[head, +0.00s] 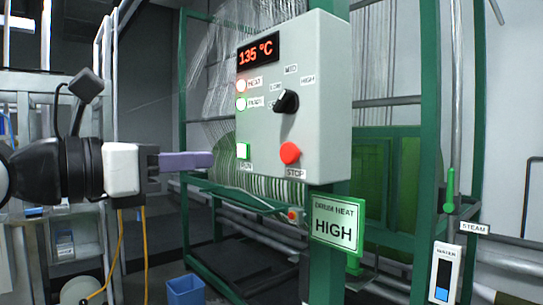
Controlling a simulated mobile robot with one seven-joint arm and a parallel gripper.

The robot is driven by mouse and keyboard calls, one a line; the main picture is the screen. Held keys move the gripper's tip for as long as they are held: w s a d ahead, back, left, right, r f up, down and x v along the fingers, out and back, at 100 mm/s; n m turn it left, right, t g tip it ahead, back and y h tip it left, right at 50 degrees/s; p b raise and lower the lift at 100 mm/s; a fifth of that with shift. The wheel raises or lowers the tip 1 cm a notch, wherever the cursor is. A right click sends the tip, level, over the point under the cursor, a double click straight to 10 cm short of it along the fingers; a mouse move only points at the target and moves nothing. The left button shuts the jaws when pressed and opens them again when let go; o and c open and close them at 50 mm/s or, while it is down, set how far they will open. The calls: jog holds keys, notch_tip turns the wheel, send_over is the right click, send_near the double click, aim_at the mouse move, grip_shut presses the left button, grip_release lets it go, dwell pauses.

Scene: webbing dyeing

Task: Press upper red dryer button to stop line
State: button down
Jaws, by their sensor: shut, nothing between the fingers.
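The grey dryer control box (325,120) stands on a green post right of the middle. Its round red button (290,153), labelled STOP, is low on the front face. A smaller red button (293,215) sits lower, below the box. My gripper (212,160) comes in from the left with its purple fingers shut and empty. In the picture, its tips are left of the box, near the lit green-edged RUN button (243,151). They appear apart from the box; the depth gap cannot be told. The STOP button is fully visible.
The box also bears a red 135 °C display (258,51), a black selector knob (287,101) and two lit lamps. A green sign (338,222) reading HIGH hangs below it. Green machine frame and webbing stand behind. A blue bin (185,290) is on the floor.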

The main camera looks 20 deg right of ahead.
aim_at(287, 154)
jog(key=p+x, duration=0.3)
jog(key=x, duration=0.3)
jog(key=p+x, duration=0.3)
jog(key=x, duration=0.4)
jog(key=shift+r, duration=0.2)
jog(key=shift+w+d+f, duration=0.15)
jog(key=shift+d, duration=0.4)
jog(key=shift+w+d+f+b, duration=0.15)
jog(key=shift+w+d+b, duration=0.1)
jog(key=shift+d+b, duration=0.45)
jog(key=shift+r, duration=0.25)
jog(key=shift+a, duration=0.15)
jog(key=shift+s+a+f, duration=0.1)
jog(key=shift+s+a, duration=0.05)
jog(key=shift+a, duration=0.3)
jog(key=b+v, duration=0.4)
jog(key=v, duration=0.9)
